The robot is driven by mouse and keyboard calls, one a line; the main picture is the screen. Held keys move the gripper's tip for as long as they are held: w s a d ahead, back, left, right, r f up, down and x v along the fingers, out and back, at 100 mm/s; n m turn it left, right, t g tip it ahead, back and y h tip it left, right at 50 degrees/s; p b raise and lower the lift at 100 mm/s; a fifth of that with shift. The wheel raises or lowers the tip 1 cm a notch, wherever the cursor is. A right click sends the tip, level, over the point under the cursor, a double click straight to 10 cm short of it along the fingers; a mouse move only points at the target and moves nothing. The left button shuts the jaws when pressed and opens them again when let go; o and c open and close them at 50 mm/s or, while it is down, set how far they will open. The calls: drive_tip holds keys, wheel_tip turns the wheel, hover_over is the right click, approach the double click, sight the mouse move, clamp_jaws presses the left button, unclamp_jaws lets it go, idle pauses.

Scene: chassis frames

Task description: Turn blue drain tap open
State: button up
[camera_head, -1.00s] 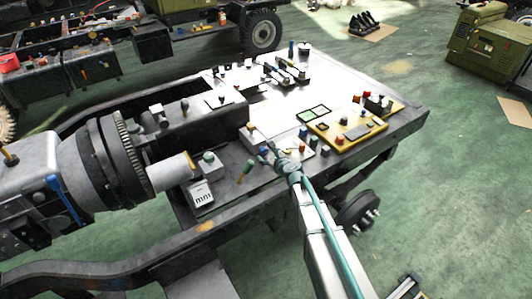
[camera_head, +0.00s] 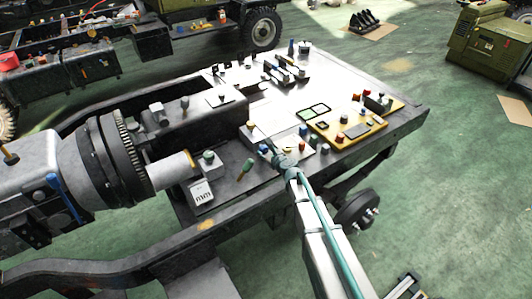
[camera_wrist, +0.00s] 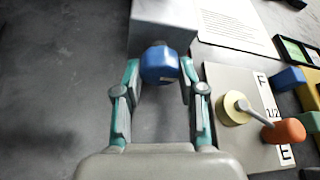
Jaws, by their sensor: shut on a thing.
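The blue drain tap (camera_wrist: 158,64) shows in the wrist view as a rounded blue knob on a dark stem, at the face of a grey block (camera_wrist: 160,22). My gripper (camera_wrist: 159,75) has a teal finger on each side of the knob and is shut on it. In the head view the blue tap (camera_head: 263,149) is a small blue spot at my gripper's tip (camera_head: 272,153), on the near part of the bench plate. The contact between fingers and knob is not clear in the head view.
Right of the fingers, a plate marked F, 1/2, E carries an orange-tipped lever (camera_wrist: 287,131). A blue block (camera_wrist: 289,77) is beyond it. In the head view a green-tipped handle (camera_head: 246,166) stands left of my gripper, and a yellow panel (camera_head: 335,140) lies right.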

drive_tip(key=shift+f+n+t+h+b, duration=0.3)
drive_tip(key=shift+n+b, duration=0.2)
drive_tip(key=shift+b, duration=0.55)
drive_tip(key=shift+r+n+t+b, duration=0.3)
drive_tip(key=shift+n+b, duration=0.2)
drive_tip(key=shift+b, duration=0.15)
drive_tip(key=o, duration=1.1)
drive_tip(key=shift+o, duration=0.2)
drive_tip(key=shift+s, duration=0.1)
drive_tip(key=v, duration=1.2)
drive_tip(key=shift+a, duration=0.15)
